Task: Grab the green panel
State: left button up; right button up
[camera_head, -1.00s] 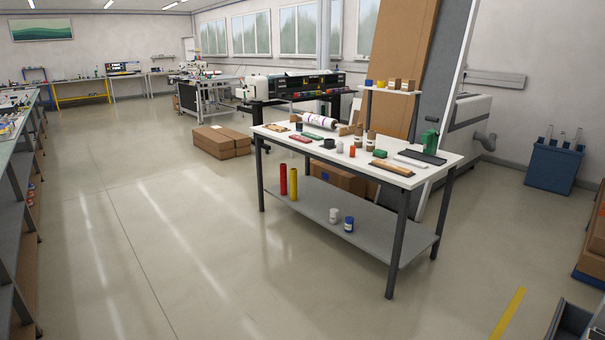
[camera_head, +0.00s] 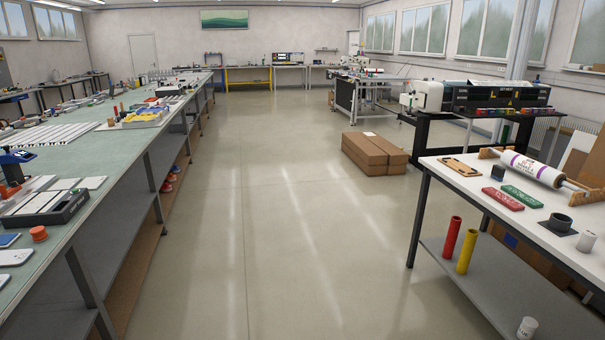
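A small flat green panel (camera_head: 522,196) with lettering on it lies on the white tabletop (camera_head: 446,178) at the right. A similar red panel (camera_head: 503,198) lies just left of it. A framed picture with green hill shapes (camera_head: 224,19) hangs on the far wall. Neither of my grippers shows in the head view, so whether they are open or shut is hidden.
A long green-topped workbench (camera_head: 60,163) runs along the left. A cardboard box (camera_head: 375,154) lies on the floor left of a black-framed machine (camera_head: 500,100). Red (camera_head: 452,238) and yellow (camera_head: 466,252) tubes stand on the table's lower shelf. The middle aisle floor (camera_head: 270,230) is clear.

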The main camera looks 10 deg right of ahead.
aim_at(522, 197)
jog(key=i+z, duration=0.25)
jog(key=i, duration=0.3)
jog(key=i+z, duration=0.25)
jog(key=i, duration=0.3)
jog(key=i+j+z, duration=0.1)
jog(key=i+z, duration=0.2)
jog(key=i, duration=0.25)
jog(key=i+j+z, duration=0.25)
jog(key=i, duration=0.25)
jog(key=i+z, duration=0.3)
jog(key=i, duration=0.25)
jog(key=i+z, duration=0.25)
jog(key=i, duration=0.25)
jog(key=i+j+z, duration=0.3)
jog(key=i, duration=0.25)
jog(key=i+j+z, duration=0.3)
jog(key=i, duration=0.2)
jog(key=i+j+z, duration=0.25)
jog(key=i, duration=0.2)
jog(key=j, duration=0.05)
